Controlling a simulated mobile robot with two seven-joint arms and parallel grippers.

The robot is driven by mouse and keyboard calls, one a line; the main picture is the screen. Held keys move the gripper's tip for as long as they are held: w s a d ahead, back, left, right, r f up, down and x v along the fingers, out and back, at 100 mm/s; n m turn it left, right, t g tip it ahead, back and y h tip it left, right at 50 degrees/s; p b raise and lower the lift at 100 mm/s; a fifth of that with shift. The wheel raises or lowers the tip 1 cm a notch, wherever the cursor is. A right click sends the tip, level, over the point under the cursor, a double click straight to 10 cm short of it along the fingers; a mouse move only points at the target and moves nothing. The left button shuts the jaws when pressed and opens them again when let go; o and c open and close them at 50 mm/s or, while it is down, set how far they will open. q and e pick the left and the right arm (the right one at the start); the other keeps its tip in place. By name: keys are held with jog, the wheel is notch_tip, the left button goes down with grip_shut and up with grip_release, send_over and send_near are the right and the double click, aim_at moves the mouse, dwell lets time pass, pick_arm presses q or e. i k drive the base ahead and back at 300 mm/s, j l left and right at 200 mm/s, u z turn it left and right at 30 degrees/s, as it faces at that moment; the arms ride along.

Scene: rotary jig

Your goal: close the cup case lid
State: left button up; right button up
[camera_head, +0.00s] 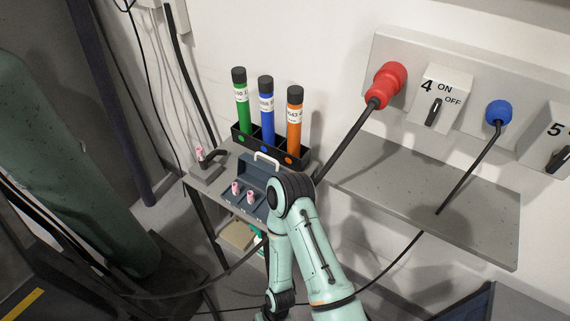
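The cup case (227,197) is a small blue-grey box on the small grey table, left of my arm. Its lid (256,173) stands raised at the back, with a white handle (267,159) along its top edge. Two small pink-and-white cups (235,187) (250,197) sit in the case. My green arm covers the right side of the case and lid. Neither gripper can be made out; only arm links show, with the bent joint right beside the case.
A black rack (239,137) with green, blue and orange cylinders stands behind the case. A grey shelf (470,222), red plug (388,83) and blue plug (498,112) with cables are at right.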

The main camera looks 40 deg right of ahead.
aim_at(255, 171)
jog(key=z, duration=1.4)
jog(key=k+u, duration=0.15)
jog(key=u, duration=0.25)
